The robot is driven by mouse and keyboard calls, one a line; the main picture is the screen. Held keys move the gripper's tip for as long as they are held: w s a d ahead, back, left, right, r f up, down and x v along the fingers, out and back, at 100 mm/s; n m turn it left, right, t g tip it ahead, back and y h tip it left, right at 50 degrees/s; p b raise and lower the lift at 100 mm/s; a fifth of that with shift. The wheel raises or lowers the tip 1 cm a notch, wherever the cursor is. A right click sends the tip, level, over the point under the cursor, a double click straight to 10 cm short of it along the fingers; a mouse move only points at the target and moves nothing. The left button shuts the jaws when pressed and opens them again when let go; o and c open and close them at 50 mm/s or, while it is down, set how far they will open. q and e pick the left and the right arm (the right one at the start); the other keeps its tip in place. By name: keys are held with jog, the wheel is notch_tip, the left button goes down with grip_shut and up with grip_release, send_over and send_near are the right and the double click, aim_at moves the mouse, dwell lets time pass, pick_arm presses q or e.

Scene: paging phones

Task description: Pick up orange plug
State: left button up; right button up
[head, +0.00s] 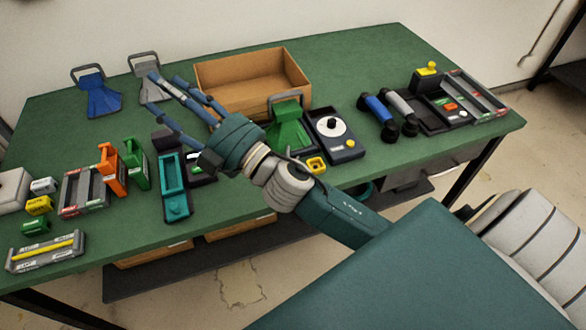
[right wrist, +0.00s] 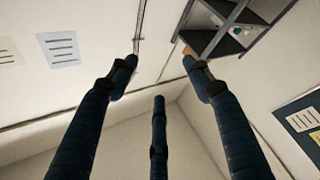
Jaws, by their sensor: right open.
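The orange plug (head: 112,168) stands upright at the left of the green table in the head view, in or against the right end of a grey slotted holder (head: 84,196). A similar green piece (head: 135,163) stands close on its right. My right gripper (head: 163,95) is above the table, right of the orange plug and apart from it. Its fingers are spread open and empty, and point up and left. In the right wrist view the open fingers (right wrist: 159,72) frame only walls and a shelf; the plug is not seen there. My left gripper is not in view.
A teal phone-like device (head: 175,190) lies right of the plug. A blue stand (head: 95,95) and a brown open box (head: 252,82) are at the back. Small yellow and green blocks crowd the left end. The table (head: 55,125) is bare behind the orange plug.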

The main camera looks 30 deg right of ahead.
jog(key=s+a+r+n+g+y, duration=0.1)
jog(key=s+a+n+g+y, duration=0.3)
jog(key=a+n+g+y, duration=0.8)
jog(key=n+g+h+p, duration=0.1)
jog(key=n+g+h, duration=0.65)
jog(key=h, duration=1.35)
send_over(293, 160)
jog(key=s+a, duration=0.1)
jog(key=shift+m+g, duration=0.25)
jog(key=shift+m, duration=0.1)
notch_tip(293, 160, down, 24)
jog(key=shift+f, duration=0.1)
jog(key=shift+w+d+f+p, duration=0.1)
jog(key=shift+f+p, duration=0.4)
jog(key=shift+f, duration=0.95)
jog(key=shift+w+d+f+p, duration=0.1)
jog(key=shift+f+p, duration=0.4)
jog(key=shift+f, duration=0.9)
jog(key=c, duration=1.2)
grip_shut()
